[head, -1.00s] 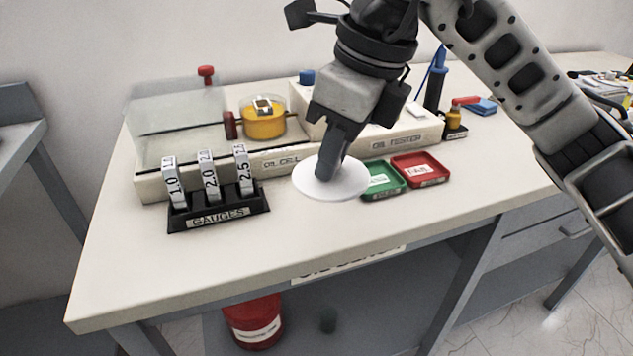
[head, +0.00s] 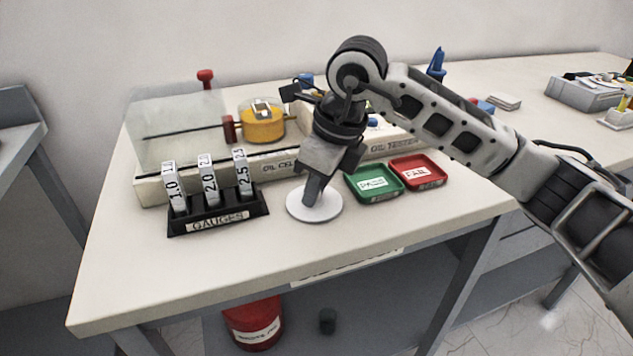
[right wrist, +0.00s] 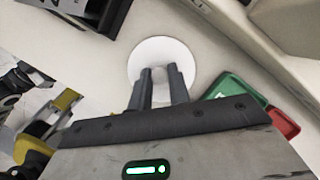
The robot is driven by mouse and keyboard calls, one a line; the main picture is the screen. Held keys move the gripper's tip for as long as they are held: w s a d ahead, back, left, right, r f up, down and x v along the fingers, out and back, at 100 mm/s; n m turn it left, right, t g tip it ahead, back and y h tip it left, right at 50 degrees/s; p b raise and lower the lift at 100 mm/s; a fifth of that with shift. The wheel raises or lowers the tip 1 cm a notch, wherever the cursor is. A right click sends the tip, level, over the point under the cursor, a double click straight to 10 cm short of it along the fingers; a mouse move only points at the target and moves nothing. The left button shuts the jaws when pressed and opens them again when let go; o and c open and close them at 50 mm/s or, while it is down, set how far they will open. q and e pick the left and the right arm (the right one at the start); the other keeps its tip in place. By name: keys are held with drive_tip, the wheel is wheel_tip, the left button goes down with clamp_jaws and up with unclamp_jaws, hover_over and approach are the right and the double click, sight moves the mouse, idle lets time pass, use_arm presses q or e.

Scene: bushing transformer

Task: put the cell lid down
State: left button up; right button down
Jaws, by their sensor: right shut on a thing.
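The cell lid (head: 329,212) is a round white disc at the front middle of the bench, between the gauge rack and the green tray. My right gripper (head: 312,200) points down onto it and is shut on its middle. In the right wrist view the lid (right wrist: 163,50) lies beyond the two fingertips (right wrist: 160,72), which hide its near part. The lid looks flat and at or very near the bench top; I cannot tell if it touches. The oil cell (head: 262,124), with yellow oil, stands open behind.
The black gauge rack (head: 218,215) with several gauges stands left of the lid. The green tray (head: 372,183) and red tray (head: 417,172) are to the right. A clear cover (head: 178,125) stands behind the rack. The bench front (head: 250,258) is clear.

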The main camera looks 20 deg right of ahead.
sight(335, 207)
drive_tip(key=shift+f+b, duration=0.25)
drive_tip(key=shift+b, duration=0.05)
drive_tip(key=c, duration=1.3)
unclamp_jaws()
drive_tip(key=shift+r, duration=0.1)
drive_tip(key=shift+r+p, duration=0.2)
drive_tip(key=shift+p, duration=0.1)
drive_tip(key=shift+r, duration=0.3)
drive_tip(key=v, duration=1.1)
drive_tip(key=shift+r, duration=0.2)
